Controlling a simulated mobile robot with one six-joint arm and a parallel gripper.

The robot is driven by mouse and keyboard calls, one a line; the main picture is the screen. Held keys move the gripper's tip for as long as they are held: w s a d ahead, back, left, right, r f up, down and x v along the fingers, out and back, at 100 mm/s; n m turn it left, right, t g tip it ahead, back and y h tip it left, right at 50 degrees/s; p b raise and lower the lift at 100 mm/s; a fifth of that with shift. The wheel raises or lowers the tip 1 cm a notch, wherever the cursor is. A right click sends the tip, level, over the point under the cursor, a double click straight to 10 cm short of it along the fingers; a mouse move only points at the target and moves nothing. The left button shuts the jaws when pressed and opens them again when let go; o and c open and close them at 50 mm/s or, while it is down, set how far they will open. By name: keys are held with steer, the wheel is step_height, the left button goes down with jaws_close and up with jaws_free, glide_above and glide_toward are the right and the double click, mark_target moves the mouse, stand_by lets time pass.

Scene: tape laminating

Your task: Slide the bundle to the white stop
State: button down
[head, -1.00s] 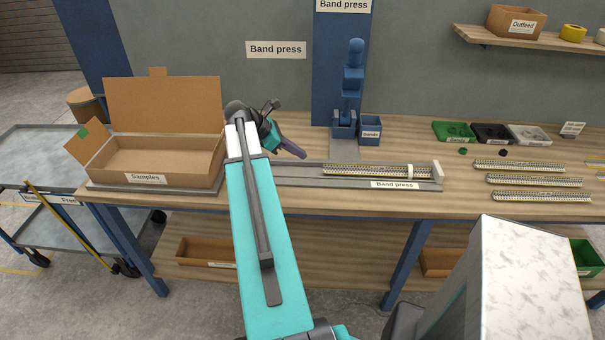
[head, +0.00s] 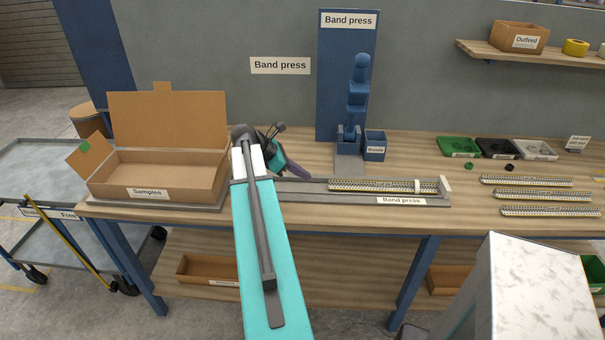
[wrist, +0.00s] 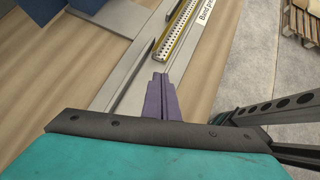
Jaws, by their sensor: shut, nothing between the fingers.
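The bundle (head: 375,186) is a long stack of perforated metal strips lying in the grey track of the band press. A white band (head: 417,186) crosses it near its right end. The white stop (head: 445,184) stands upright at the track's right end, very close to the bundle's end; I cannot tell whether they touch. My gripper (head: 297,172) has purple fingers, shut and empty, low over the track left of the bundle. In the wrist view the closed fingertips (wrist: 160,77) point along the track at the bundle's near end (wrist: 164,52), with a short gap showing.
A Samples box (head: 160,177) stands at the track's left. The blue press (head: 357,95) and a blue bin (head: 375,146) stand behind the track. Several loose strips (head: 530,195) lie to the right, with green, black and pale trays (head: 457,147) behind them.

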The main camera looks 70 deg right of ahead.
mark_target(331, 186)
steer(key=shift+p+x, duration=1.05)
steer(key=shift+x, duration=3.2)
steer(key=shift+s, duration=0.1)
steer(key=shift+s+d+p, duration=0.35)
steer(key=shift+s+d, duration=0.2)
steer(key=shift+s, duration=0.1)
steer(key=shift+w+a+r+p, duration=0.25)
steer(key=shift+a+r+p, duration=0.05)
steer(key=shift+r+p, duration=0.25)
steer(key=p+v, duration=0.5)
steer(key=v, duration=0.4)
steer(key=shift+w+f, duration=0.15)
steer(key=shift+f, duration=0.05)
